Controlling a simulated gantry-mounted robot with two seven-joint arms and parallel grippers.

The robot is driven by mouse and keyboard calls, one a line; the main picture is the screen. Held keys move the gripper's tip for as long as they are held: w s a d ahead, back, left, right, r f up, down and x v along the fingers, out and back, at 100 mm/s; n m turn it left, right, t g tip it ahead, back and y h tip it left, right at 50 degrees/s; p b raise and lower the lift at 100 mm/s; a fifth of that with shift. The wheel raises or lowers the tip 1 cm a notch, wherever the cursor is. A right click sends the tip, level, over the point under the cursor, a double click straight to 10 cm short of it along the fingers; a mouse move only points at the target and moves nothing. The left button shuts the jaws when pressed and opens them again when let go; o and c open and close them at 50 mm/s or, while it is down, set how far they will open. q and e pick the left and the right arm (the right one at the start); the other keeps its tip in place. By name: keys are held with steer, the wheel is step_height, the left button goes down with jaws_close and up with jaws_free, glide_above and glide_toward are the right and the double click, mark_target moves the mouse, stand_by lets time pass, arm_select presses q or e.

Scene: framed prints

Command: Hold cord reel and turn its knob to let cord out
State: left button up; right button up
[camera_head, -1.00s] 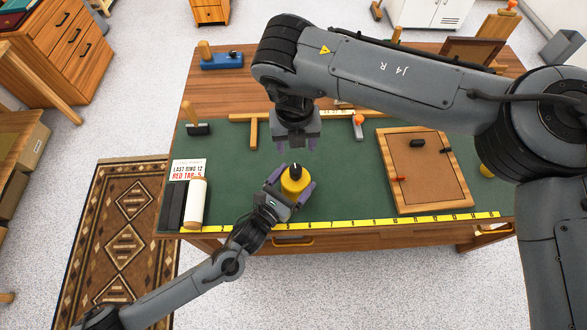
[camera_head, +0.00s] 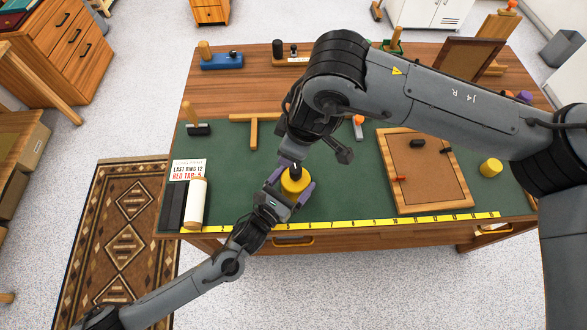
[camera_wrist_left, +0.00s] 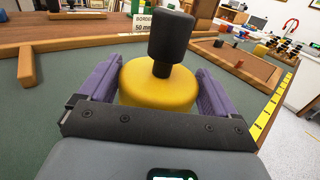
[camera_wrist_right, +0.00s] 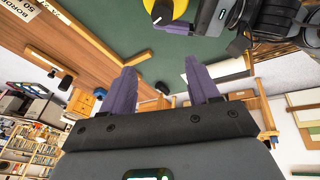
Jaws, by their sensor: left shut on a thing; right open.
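The cord reel (camera_head: 295,185) is a yellow round body standing on the green mat near the table's front edge. Its black knob (camera_wrist_left: 171,38) sticks up from the top in the left wrist view. My left gripper (camera_wrist_left: 160,78) is shut on the yellow body, one purple finger on each side. My right gripper (camera_wrist_right: 162,78) is open and empty. In the head view its purple fingers show only partly, close behind the knob. In the right wrist view the reel (camera_wrist_right: 180,9) sits beyond the fingertips, cut by the top edge. I see no loose cord.
A yellow ruler strip (camera_head: 350,223) runs along the front edge. A framed cork board (camera_head: 430,185) lies to the right, with a yellow cylinder (camera_head: 491,168) beyond it. A white roll (camera_head: 196,203) lies left. A wooden T-piece (camera_head: 254,130) lies behind the reel.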

mark_target(296, 169)
steer(key=s+d+f+m+y, duration=0.1)
steer(key=d+f+m, duration=0.2)
steer(key=d, duration=0.1)
steer(key=shift+g, duration=0.3)
steer(key=x, duration=1.1)
steer(key=shift+a+f, duration=0.25)
steer(key=c, duration=1)
steer(key=shift+o, duration=0.2)
